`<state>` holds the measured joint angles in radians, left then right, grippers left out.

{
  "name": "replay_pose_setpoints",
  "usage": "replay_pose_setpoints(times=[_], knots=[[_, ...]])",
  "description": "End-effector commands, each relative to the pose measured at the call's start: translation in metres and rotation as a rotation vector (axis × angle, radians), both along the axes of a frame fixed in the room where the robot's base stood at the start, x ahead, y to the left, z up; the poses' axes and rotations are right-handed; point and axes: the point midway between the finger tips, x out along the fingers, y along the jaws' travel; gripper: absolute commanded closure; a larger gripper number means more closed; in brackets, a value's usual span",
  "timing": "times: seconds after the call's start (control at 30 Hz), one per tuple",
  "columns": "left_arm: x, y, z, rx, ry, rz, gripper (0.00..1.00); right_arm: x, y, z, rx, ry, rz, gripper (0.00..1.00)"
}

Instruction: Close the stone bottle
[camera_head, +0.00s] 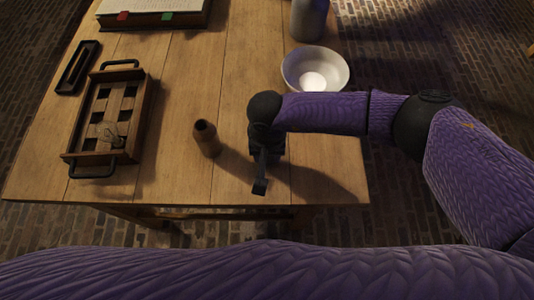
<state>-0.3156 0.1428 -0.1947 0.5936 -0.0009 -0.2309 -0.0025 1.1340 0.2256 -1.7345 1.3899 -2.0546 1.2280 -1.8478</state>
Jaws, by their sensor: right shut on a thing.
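A small brown bottle (206,139), which looks like the stone bottle, stands upright on the wooden table left of my right gripper. Its narrow neck points up, and I see no lid or stopper on it. My right gripper (261,182) points down over the table, a short way right of the bottle and apart from it. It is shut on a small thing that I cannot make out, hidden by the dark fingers. My left gripper is not in view.
A wooden tray (148,117) with dark handles and a glass piece stands at left, beside a narrow black tray (70,82). A white bowl (292,70) and a grey jar (309,18) stand behind my right arm. A book (170,20) lies at the back. The table's middle is clear.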

Motion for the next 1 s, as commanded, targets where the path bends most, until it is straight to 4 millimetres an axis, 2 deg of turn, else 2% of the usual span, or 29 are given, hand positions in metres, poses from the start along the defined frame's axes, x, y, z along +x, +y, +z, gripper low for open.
replay_pose_setpoints(times=[0.17, 0.4, 0.6, 1.0], knots=[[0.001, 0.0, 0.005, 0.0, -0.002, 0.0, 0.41, 0.0, 0.0, 0.012, 0.001, -0.002, 0.001, 1.0], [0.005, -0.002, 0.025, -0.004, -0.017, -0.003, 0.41, 0.001, 0.0, 0.067, 0.001, -0.004, 0.002, 1.0], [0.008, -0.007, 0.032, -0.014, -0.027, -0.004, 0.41, 0.001, 0.0, 0.096, 0.001, -0.003, 0.001, 1.0], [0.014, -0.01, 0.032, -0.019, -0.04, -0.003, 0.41, 0.0, 0.0, 0.1, 0.0, 0.0, 0.001, 1.0]])
